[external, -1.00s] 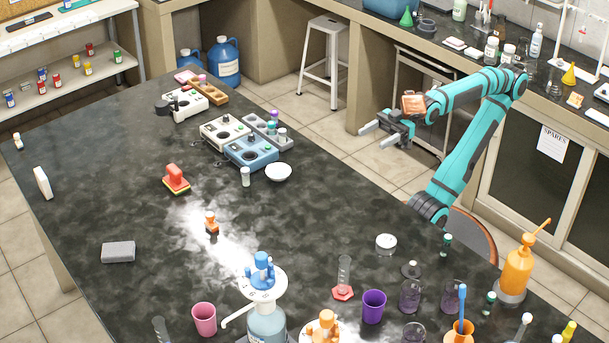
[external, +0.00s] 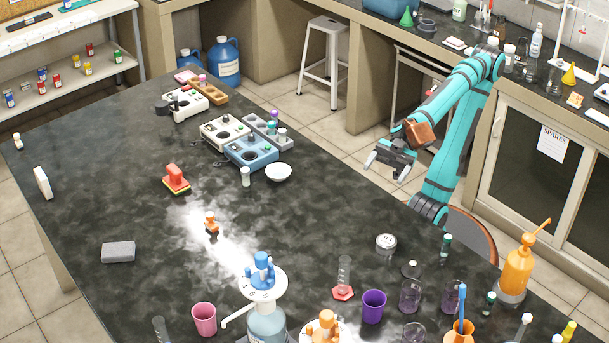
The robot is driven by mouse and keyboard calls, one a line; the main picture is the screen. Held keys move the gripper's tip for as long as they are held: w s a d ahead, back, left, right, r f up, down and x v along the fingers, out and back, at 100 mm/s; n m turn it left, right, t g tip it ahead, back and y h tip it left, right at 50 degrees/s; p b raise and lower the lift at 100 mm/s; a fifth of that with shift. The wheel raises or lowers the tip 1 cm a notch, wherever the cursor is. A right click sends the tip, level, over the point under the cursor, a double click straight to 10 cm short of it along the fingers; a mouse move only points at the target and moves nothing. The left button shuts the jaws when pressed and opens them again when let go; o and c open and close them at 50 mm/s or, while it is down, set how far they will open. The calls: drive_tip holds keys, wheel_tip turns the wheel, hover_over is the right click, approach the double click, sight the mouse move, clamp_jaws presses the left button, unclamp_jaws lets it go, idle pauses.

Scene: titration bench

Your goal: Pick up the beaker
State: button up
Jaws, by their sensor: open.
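Several clear glass vessels stand at the front right of the dark bench (external: 130,215), among them one (external: 410,297) right of the purple cup (external: 373,307), one further right (external: 451,296) and one near the front edge of the picture (external: 414,333). I cannot tell which is the beaker. My gripper (external: 387,168) is open and empty. It is in the air by the bench's right side, well behind the glass vessels and apart from them, with its fingers pointing down and left.
A white-lidded jar (external: 386,244), a graduated cylinder (external: 344,276) and an orange pump bottle (external: 516,268) stand around the glass vessels. A blue-topped dispenser bottle (external: 265,318) is to their left.

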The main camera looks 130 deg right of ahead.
drive_tip(key=a+f+n+g+y, duration=0.4)
drive_tip(key=a+f+g+y, duration=0.15)
drive_tip(key=a, duration=0.45)
drive_tip(key=n+g, duration=0.3)
drive_tip(key=g, duration=0.4)
approach(451, 281)
drive_tip(key=shift+t, duration=0.45)
drive_tip(key=x, duration=1.2)
drive_tip(key=shift+s+a+f, duration=0.15)
drive_tip(key=shift+a+f, duration=0.15)
drive_tip(key=shift+a, duration=0.1)
drive_tip(key=shift+c, duration=0.5)
drive_tip(key=c, duration=1)
